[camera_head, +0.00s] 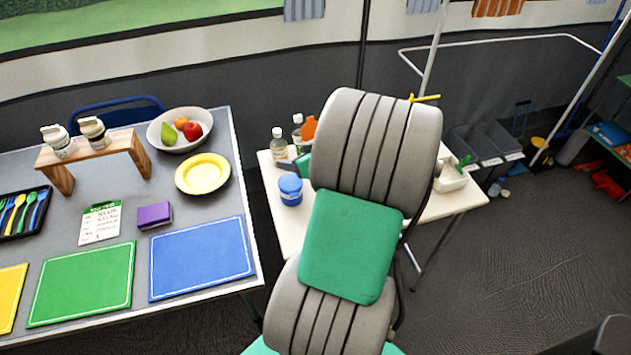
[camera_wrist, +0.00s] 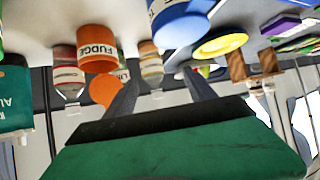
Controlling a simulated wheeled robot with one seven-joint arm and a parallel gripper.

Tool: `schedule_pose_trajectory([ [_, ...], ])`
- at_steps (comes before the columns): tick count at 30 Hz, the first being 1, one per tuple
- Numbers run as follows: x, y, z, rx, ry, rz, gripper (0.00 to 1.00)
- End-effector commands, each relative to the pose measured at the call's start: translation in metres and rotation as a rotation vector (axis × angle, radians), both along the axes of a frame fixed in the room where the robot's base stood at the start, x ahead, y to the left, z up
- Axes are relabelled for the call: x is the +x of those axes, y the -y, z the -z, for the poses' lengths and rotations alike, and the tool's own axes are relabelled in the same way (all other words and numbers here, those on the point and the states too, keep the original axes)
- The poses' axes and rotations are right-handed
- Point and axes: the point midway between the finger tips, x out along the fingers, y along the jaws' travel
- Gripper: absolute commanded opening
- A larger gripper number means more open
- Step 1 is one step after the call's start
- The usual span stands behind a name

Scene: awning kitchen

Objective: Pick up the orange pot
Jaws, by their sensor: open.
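The orange pot (camera_wrist: 97,50), labelled FUDGE, shows in the wrist view, where the scene appears upside down. It stands on the pale table, to the left of my fingers in that picture and apart from them. My gripper (camera_wrist: 160,74) is open, with its two dark fingers spread and nothing held between them. In the head view my arm covers the middle of the small table (camera_head: 452,205), and I cannot make out the orange pot or my gripper there.
A blue pot (camera_head: 290,188) stands at the small table's left edge; it also shows in the wrist view (camera_wrist: 180,22). Clear bottles (camera_head: 278,145) and an orange item (camera_head: 309,128) are behind it. A white caddy (camera_head: 450,178) is at right. The grey table (camera_head: 200,265) stands left.

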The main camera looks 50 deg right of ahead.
Motion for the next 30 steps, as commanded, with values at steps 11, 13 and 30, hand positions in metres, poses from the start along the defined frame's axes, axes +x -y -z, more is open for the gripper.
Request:
schedule_pose_trajectory([
  [11,-0.03,0.086,0.044,-0.06,0.19,0.191,0.64],
  [13,-0.021,0.088,0.047,-0.06,0.19,0.19,0.64],
  [30,0.022,0.101,0.066,-0.061,0.188,0.193,0.6],
])
